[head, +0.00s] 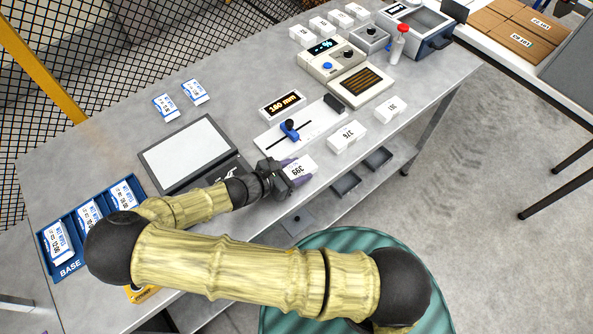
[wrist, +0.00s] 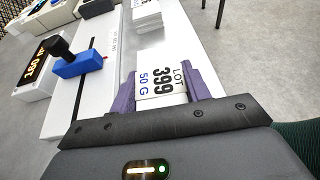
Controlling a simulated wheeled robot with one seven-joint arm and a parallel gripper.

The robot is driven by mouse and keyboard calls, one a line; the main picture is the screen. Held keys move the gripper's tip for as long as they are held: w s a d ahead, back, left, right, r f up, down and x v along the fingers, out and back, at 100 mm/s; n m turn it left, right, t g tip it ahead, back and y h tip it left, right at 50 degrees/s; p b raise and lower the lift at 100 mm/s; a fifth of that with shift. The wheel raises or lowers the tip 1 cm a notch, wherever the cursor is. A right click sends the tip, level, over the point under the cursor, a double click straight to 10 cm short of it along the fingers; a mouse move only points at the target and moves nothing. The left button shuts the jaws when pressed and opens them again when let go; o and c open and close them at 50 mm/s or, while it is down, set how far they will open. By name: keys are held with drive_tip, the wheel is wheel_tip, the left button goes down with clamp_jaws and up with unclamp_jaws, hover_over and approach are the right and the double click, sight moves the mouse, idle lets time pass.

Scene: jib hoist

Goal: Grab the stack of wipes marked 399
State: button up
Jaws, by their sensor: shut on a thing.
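The stack of wipes marked 399 (head: 298,170) is white and lies near the front edge of the grey table. In the wrist view its label (wrist: 161,80) reads "LOT 399" and "50 G". My gripper (head: 284,177) reaches it from the left in the head view. In the wrist view its purple fingers (wrist: 160,90) stand on both sides of the stack and are shut on it. The lower part of the stack is hidden by the gripper. I cannot tell whether it still touches the table.
Stacks marked 376 (head: 347,137) and 391 (head: 391,109) stand farther right along the front edge. Behind is a measuring slide with a blue block (head: 290,130) and a display (head: 283,104) reading 160 mm. A flat grey-topped device (head: 188,152) lies left of my gripper.

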sight(297, 169)
drive_tip(key=shift+r, duration=0.15)
wheel_tip(297, 169, up, 10)
drive_tip(key=shift+f+b, duration=0.1)
drive_tip(key=shift+b, duration=0.45)
